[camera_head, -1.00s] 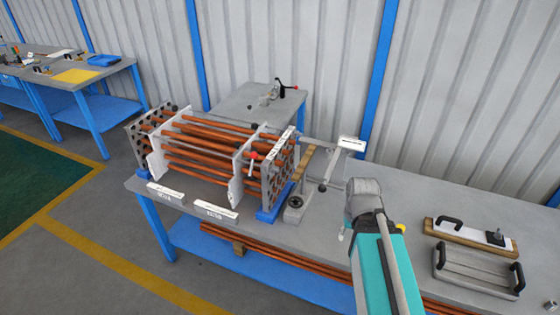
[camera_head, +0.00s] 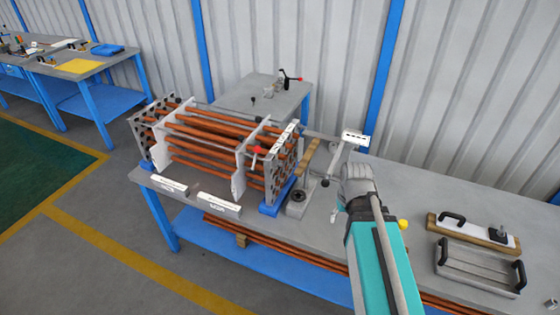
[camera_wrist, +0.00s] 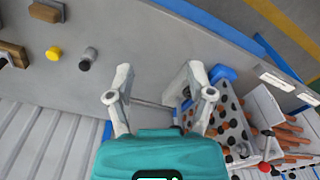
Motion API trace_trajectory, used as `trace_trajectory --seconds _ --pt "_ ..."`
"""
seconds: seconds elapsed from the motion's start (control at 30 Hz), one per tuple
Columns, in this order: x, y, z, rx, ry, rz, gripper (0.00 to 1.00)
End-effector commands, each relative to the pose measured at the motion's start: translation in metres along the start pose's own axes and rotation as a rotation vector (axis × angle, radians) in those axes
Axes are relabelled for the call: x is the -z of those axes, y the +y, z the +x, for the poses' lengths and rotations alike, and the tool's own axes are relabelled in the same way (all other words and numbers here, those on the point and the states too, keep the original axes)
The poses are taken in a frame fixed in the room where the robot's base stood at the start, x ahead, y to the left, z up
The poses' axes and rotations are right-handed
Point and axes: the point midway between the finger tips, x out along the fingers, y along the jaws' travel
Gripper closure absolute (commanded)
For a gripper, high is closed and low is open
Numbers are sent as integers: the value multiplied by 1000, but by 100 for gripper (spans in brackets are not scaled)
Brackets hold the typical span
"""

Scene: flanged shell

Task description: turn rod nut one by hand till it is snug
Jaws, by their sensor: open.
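The flanged shell assembly stands on the bench. Its copper tubes (camera_head: 205,143) run between pale plates. The near perforated end plate (camera_head: 280,165) faces my arm and also shows at the right of the wrist view (camera_wrist: 233,122). Dark knobs or nuts sit at the rod ends; which one is rod nut one I cannot tell. My gripper (camera_wrist: 160,95) is open and empty, its two fingers apart over the bench, left of the end plate in the wrist view. In the head view my own arm mostly hides it.
A grey post stand (camera_head: 298,203) with a horizontal arm and white label (camera_head: 354,137) stands beside the end plate. Labelled white blocks (camera_head: 219,209) lie in front. Bench behind the trays is clear.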

Motion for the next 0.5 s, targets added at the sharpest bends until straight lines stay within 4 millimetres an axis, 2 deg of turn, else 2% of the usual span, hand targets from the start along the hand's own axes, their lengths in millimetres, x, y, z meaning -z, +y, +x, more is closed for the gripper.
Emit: trace_trajectory --seconds 0.03,0.27,0.5 --pt "15 -6 -10 6 18 -54 31" --pt "82 -44 -44 28 148 -396 31" --pt "156 -100 -84 13 314 -795 31"
